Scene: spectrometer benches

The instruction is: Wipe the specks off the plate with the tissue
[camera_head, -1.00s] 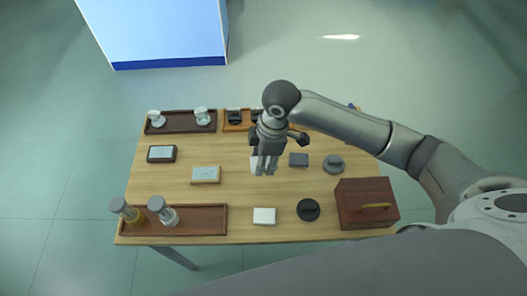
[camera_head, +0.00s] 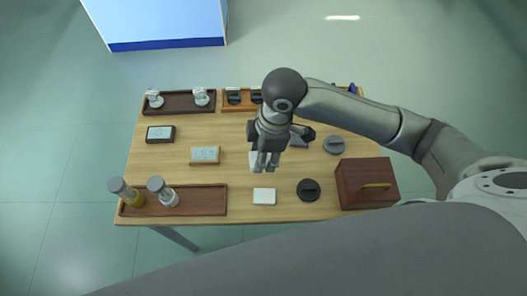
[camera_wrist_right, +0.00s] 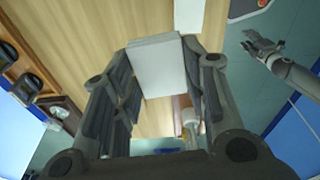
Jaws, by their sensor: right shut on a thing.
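My right gripper (camera_head: 264,167) is shut on a white folded piece, which looks like the tissue (camera_wrist_right: 158,67), above the middle of the table. In the head view the fingers hide most of it. Two small framed panels lie to the left: a tan-framed pale one (camera_head: 205,155) and a dark-framed one (camera_head: 160,133). A white square piece (camera_head: 264,196) lies just in front of the gripper. I cannot tell which is the plate, and specks are too small to make out. My left gripper (camera_wrist_right: 262,47) shows only in the wrist view, off the table; its opening is unclear.
A brown tray (camera_head: 211,201) with two grey-capped jars stands front left. A dark tray (camera_head: 180,108) is at the back left, beside an orange tray (camera_head: 227,106). A black round piece (camera_head: 308,189), a grey round piece (camera_head: 334,145) and a brown box (camera_head: 366,171) are to the right.

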